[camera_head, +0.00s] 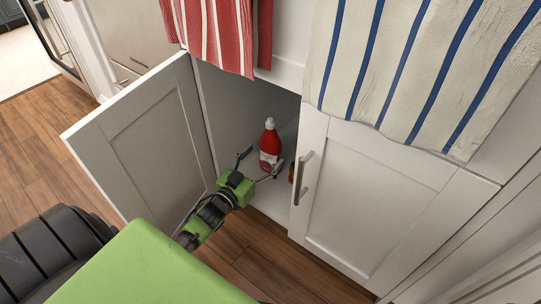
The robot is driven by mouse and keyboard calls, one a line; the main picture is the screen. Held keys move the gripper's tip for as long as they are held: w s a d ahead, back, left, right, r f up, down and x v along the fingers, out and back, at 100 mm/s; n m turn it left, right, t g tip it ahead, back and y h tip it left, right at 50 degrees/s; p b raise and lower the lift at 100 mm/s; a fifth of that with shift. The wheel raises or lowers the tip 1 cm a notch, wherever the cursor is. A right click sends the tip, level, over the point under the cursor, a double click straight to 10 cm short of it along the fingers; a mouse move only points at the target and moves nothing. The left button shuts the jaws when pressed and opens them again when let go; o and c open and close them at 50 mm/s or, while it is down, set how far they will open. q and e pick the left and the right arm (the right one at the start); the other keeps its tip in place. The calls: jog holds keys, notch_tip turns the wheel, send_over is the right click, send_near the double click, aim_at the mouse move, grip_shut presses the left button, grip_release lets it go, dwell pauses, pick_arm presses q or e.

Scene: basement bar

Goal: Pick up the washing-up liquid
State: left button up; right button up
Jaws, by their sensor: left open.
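The washing-up liquid is a red bottle (269,146) with a pale cap, standing upright on the floor of an open white cupboard (235,110). My left gripper (259,164) is open just in front of the bottle, at the cupboard opening. One finger is left of the bottle, and the other reaches to its lower right. I cannot tell whether either finger touches it. The bottle's base is partly hidden by the gripper. My right gripper does not show.
The left cupboard door (150,135) stands open beside my left arm. The right door (375,200) is closed, with a metal handle (303,178) near the opening. A small brown object (292,172) is partly hidden behind its edge. A red striped towel (222,30) and a blue-striped towel (410,60) hang above.

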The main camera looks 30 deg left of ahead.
aim_at(267, 152)
pick_arm(q)
jog(key=w+b, duration=0.1)
jog(key=w, duration=0.2)
jog(key=shift+w+a+b, duration=0.1)
jog(key=shift+b, duration=0.25)
jog(key=c, duration=1.7)
jog(key=shift+r, duration=0.15)
jog(key=shift+r, duration=0.1)
